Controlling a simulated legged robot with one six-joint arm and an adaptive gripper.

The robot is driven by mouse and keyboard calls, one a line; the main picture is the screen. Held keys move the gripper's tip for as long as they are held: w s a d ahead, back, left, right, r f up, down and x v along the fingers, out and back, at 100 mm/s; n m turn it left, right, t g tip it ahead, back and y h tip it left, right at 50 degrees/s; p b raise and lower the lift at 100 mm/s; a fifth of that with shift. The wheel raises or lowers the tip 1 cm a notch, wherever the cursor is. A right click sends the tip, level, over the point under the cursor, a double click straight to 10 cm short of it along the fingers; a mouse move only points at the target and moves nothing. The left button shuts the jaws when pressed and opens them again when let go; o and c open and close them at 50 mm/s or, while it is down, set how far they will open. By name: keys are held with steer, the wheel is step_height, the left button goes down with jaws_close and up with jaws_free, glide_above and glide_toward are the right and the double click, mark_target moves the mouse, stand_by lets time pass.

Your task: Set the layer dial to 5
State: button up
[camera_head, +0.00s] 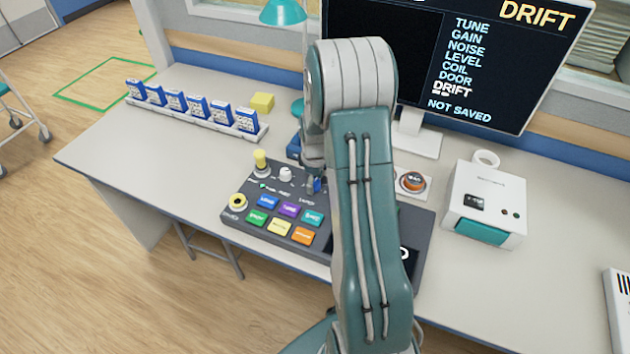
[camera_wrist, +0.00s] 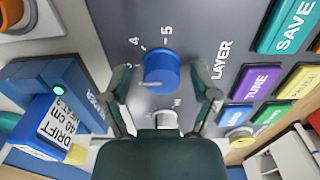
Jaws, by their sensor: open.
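The layer dial (camera_wrist: 162,66) is a blue knob on the dark console (camera_wrist: 115,18), beside the word LAYER. The numbers 4 and 5 are printed near its upper rim in the wrist view. A pale mark shows at its lower left, away from the 5; I cannot read the number it points to. My gripper (camera_wrist: 167,86) is open, with one finger on each side of the dial; contact is not clear. In the head view my arm covers part of the console, and only a bit of blue dial (camera_head: 318,185) shows by my gripper (camera_head: 314,178).
Colored buttons (camera_head: 289,209) and a yellow-topped lever (camera_head: 260,160) are close to the dial. A blue DRIFT cartridge (camera_wrist: 42,125) sits in a reader beside it. The monitor (camera_head: 470,60) reads DRIFT and NOT SAVED. A white box (camera_head: 487,200) stands right; a cartridge rack (camera_head: 190,118) stands left.

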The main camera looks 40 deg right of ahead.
jaws_close()
steer(key=shift+m, duration=0.4)
steer(key=m, duration=0.3)
steer(key=shift+a+m, duration=0.1)
steer(key=shift+m, duration=0.3)
steer(key=m, duration=0.5)
steer(key=shift+s, duration=0.1)
steer(key=m, duration=0.5)
steer(key=shift+m, duration=0.4)
steer(key=shift+f+m, duration=0.1)
steer(key=shift+m, duration=2.1)
